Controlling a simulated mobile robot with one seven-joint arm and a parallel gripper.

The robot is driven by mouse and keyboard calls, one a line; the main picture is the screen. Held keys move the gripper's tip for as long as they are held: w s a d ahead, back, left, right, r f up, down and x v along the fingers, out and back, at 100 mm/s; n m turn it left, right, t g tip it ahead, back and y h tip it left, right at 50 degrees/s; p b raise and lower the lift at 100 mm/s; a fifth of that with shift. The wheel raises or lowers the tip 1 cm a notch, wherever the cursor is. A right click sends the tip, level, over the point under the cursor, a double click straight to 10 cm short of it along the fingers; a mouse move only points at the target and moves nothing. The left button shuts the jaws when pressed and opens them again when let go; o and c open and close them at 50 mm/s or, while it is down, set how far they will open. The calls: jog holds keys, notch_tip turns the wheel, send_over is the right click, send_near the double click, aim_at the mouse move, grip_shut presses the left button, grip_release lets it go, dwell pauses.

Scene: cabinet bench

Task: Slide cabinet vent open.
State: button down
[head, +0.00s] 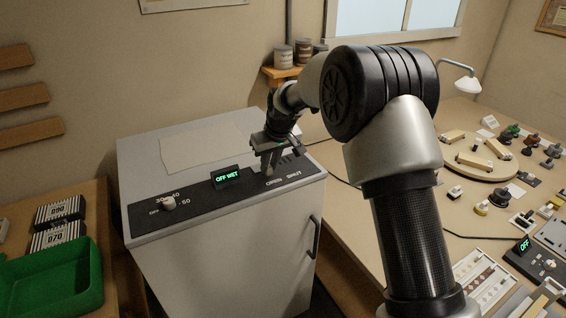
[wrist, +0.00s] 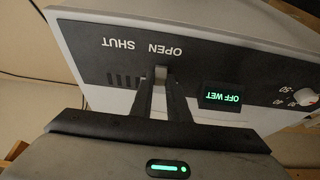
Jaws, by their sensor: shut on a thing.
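The cabinet (head: 245,235) is a pale grey box with a black control strip (head: 222,200) along its top front edge. The strip carries the words OPEN and SHUT and a row of vent slots, which show in the wrist view (wrist: 124,80). The small grey vent slider knob (wrist: 161,73) stands by the word OPEN, at that end of the slots. My gripper (head: 267,168) reaches down to the strip from above. In the wrist view its two dark fingers (wrist: 161,88) are shut on the knob. The fingers partly hide the knob and the slider's track.
A lit display reading OFF WET (head: 227,176) and a pale dial (head: 169,203) sit left of my gripper on the strip. A green tray (head: 50,280) is at the left. A bench with several small parts (head: 480,200) is at the right. A door handle (head: 314,237) sticks out in front.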

jog(key=shift+s+a, duration=0.15)
jog(key=shift+a, duration=0.1)
jog(key=c, duration=1.7)
grip_release()
jog(key=shift+r, duration=0.25)
jog(key=v, duration=1.7)
